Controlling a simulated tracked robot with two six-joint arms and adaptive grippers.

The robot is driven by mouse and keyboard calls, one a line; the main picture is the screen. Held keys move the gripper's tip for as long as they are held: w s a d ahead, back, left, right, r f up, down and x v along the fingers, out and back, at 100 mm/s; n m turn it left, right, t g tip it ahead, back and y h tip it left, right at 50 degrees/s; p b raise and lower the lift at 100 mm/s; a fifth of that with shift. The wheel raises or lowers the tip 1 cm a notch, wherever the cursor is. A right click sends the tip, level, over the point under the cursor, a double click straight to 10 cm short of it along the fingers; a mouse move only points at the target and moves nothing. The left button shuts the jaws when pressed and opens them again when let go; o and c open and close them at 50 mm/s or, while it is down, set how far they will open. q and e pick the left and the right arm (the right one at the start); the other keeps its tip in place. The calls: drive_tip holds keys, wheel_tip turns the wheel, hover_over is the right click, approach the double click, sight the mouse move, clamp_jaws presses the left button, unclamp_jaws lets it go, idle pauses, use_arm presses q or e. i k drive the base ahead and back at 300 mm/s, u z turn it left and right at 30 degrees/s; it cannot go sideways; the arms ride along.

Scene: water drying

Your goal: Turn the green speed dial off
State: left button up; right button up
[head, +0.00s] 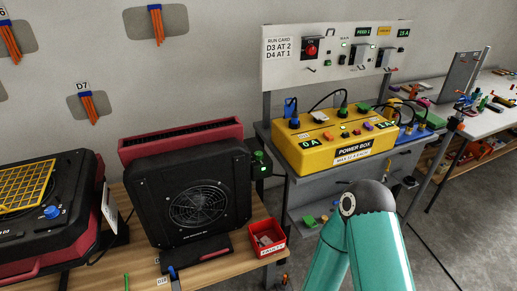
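A green knob (258,156), which looks like the green speed dial, is at the right side of the black and red fan unit (150,195). It is small in the head view, and I cannot read its setting. Another dark green part sits just below it. A teal arm of mine, bent at a dark joint, rises at the bottom right, in front of the bench. Neither of my grippers shows, and no gripper is seen near the green knob.
A second black and red unit with a yellow grille (24,186) and blue knob (51,212) stands at left. A red bin (267,238) sits at the wooden table's right corner. A yellow power box (330,140) with cables stands on the bench behind, below a white run-card panel (285,68).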

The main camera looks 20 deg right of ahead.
sight(258, 155)
drive_tip(key=i, duration=0.85)
drive_tip(key=z, duration=0.2)
drive_tip(key=k, duration=0.9)
drive_tip(key=u, duration=0.2)
drive_tip(key=i, duration=0.9)
